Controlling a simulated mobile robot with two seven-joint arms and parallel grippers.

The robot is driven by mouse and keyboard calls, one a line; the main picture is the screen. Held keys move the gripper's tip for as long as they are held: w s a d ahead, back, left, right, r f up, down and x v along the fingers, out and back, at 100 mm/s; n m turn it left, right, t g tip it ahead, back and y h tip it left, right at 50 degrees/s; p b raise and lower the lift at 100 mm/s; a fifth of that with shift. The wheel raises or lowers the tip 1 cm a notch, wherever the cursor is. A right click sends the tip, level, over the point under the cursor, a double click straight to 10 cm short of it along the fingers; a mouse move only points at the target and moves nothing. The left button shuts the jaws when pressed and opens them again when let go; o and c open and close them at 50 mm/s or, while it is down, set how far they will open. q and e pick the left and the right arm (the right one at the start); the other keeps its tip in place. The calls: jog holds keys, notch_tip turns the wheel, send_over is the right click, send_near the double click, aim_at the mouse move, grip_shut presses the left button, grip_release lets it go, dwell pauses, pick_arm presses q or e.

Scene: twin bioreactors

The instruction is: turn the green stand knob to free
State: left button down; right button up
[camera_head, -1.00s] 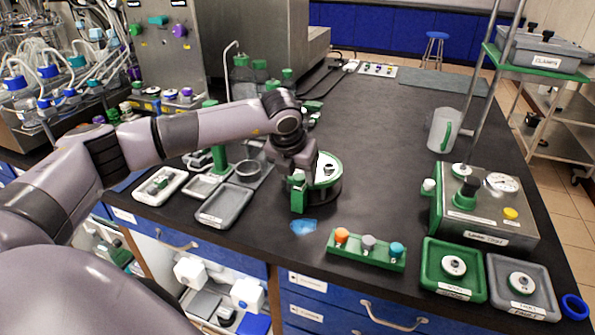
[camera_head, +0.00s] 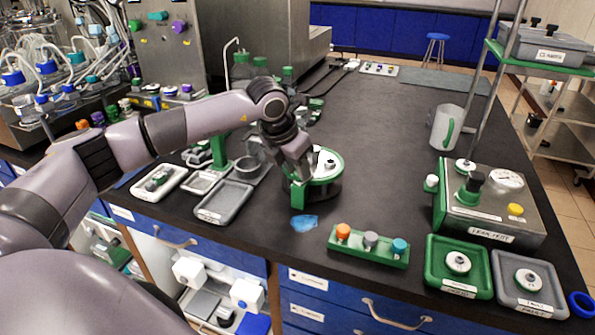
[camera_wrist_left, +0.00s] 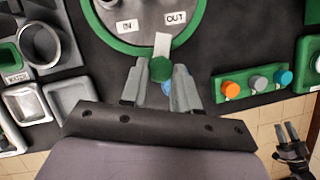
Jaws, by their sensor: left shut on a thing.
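The green stand knob (camera_wrist_left: 160,69) sits between the fingertips of my left gripper (camera_wrist_left: 159,78) in the left wrist view. It is at the near rim of a round green-rimmed stand (camera_wrist_left: 128,48), beside a pale tab. My left gripper is shut on the knob. In the head view my left gripper (camera_head: 304,176) reaches down at the near left side of the round stand (camera_head: 330,181) and partly hides the knob area. In the left wrist view a dark two-fingered gripper, apparently my right one (camera_wrist_left: 292,142), hangs at the lower right, apart from the stand; its opening is unclear.
A blue patch (camera_head: 304,223) lies on the bench in front of the stand. A green rack (camera_head: 368,247) with orange, grey and blue knobs is to its right. Grey trays (camera_head: 224,202) stand to the left. A metal test box (camera_head: 490,210) is at the right.

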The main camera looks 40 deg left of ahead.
pick_arm(q)
jog(key=m, duration=0.1)
jog(key=m+h, duration=0.1)
jog(key=m, duration=0.1)
jog(key=shift+w+a+m, duration=0.1)
jog(key=shift+a+m, duration=0.1)
jog(key=shift+m, duration=0.1)
jog(key=m, duration=0.1)
jog(key=m+g+h, duration=0.1)
jog(key=m, duration=0.1)
jog(key=shift+w+a+r+m+h, duration=0.1)
jog(key=shift+m+h, duration=0.2)
jog(key=m, duration=0.2)
jog(key=m+g, duration=0.1)
jog(key=m, duration=0.1)
jog(key=m+g+h, duration=0.1)
jog(key=m, duration=0.1)
jog(key=shift+w+a, duration=0.15)
jog(key=shift+w, duration=0.1)
jog(key=shift+m, duration=0.4)
jog(key=c, duration=0.8)
grip_release()
jog(key=b+v, duration=0.1)
jog(key=v, duration=0.6)
jog(key=shift+a, duration=0.1)
